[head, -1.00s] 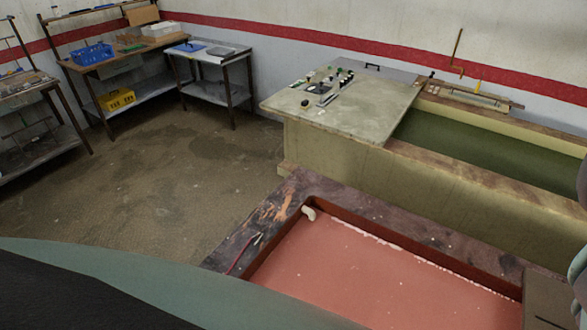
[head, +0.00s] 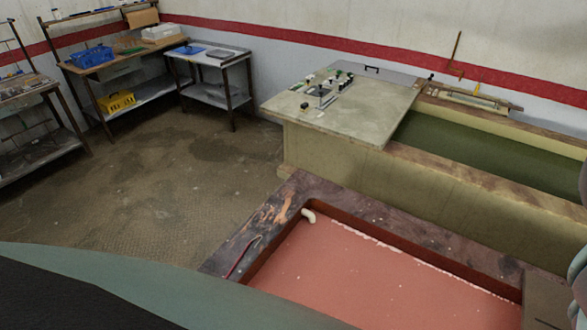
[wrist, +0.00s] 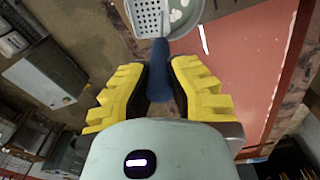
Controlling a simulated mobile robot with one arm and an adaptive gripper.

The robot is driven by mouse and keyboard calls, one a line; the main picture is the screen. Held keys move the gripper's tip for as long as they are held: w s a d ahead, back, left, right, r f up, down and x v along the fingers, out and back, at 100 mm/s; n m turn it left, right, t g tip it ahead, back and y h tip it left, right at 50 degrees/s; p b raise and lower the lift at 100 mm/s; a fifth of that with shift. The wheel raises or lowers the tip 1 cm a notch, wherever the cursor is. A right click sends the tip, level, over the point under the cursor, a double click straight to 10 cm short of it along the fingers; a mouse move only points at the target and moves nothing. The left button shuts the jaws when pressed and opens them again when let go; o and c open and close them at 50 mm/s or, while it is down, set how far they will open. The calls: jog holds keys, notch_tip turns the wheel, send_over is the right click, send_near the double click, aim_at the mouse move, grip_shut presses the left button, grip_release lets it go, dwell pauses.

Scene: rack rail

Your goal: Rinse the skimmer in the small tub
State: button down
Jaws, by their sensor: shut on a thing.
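My gripper (wrist: 160,85) shows in the wrist view, its yellow ribbed fingers shut on the blue handle (wrist: 159,62) of the skimmer. The skimmer's grey head (wrist: 150,18) is at the top of that view, with rows of holes on its left part. Pale round patches show on its right part; I cannot tell whether they lie on it or beneath it. The top of the head is cut off. Neither gripper nor skimmer shows in the head view. I cannot make out which vessel is the small tub.
A tank of reddish liquid (head: 390,275) with a dark stained rim (head: 290,195) is close in front. Behind it is a tank of green liquid (head: 490,155), partly covered by a pale slab (head: 375,110) with small items. Shelves and tables stand back left; the floor (head: 150,180) between is clear.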

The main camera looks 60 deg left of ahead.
jog(key=s+d+b, duration=0.1)
jog(key=s+d, duration=0.3)
jog(key=s, duration=0.7)
jog(key=s+d, duration=0.5)
jog(key=s, duration=0.5)
jog(key=shift+s+b, duration=0.35)
jog(key=shift+r, duration=0.1)
